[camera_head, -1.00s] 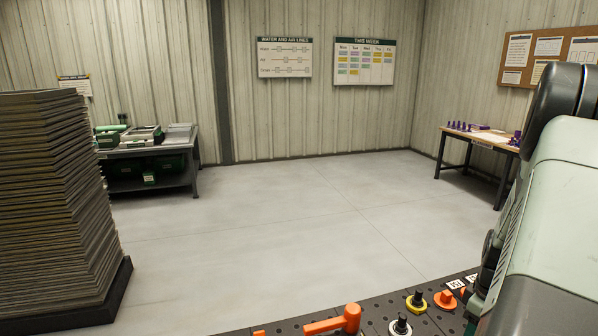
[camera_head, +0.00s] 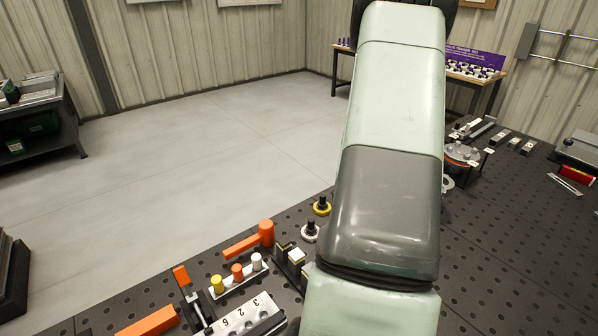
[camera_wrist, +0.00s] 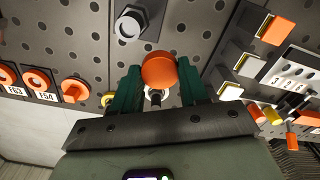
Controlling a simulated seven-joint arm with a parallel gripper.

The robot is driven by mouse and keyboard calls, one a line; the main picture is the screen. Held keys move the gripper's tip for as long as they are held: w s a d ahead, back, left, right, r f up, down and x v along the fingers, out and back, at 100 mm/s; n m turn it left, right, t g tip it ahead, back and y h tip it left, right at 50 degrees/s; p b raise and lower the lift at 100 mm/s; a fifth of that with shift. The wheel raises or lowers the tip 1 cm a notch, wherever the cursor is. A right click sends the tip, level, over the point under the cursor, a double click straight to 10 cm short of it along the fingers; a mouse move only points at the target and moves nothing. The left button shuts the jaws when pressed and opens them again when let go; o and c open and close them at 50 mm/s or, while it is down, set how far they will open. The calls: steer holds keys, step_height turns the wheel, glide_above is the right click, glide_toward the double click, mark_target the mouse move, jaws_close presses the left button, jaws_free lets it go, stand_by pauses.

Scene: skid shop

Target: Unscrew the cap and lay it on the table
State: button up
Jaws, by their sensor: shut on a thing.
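My gripper (camera_wrist: 158,86) shows in the wrist view with its two green fingers close on either side of a round orange piece, which looks like the cap (camera_wrist: 158,69). It is shut on this piece. A short dark and pale part shows just behind the cap, between the fingers; I cannot tell whether the cap is still joined to anything. In the head view my arm hides the gripper and the cap. The dark perforated table (camera_head: 500,235) spreads under and around my arm.
A tray with numbers (camera_head: 245,318), several coloured pegs and an orange-handled tool (camera_head: 250,240) lie left of my arm. A yellow-collared knob (camera_head: 321,206) and a white-collared knob (camera_head: 310,231) stand close by. A round fixture (camera_head: 461,154) is at the right. Bare table lies at lower right.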

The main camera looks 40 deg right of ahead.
steer(key=shift+n, duration=0.6)
steer(key=shift+w+a+f, duration=0.4)
steer(key=shift+a+f, duration=0.4)
steer(key=shift+f, duration=0.3)
steer(key=shift+w+a+f, duration=0.4)
steer(key=shift+a+f, duration=0.35)
steer(key=shift+f, duration=0.4)
steer(key=shift+w+a+f, duration=0.4)
steer(key=shift+a+f, duration=0.4)
steer(key=shift+f, duration=0.3)
steer(key=shift+f, duration=0.25)
steer(key=shift+f, duration=0.25)
steer(key=shift+f, duration=1.35)
steer(key=o, duration=1.4)
steer(key=shift+r, duration=0.1)
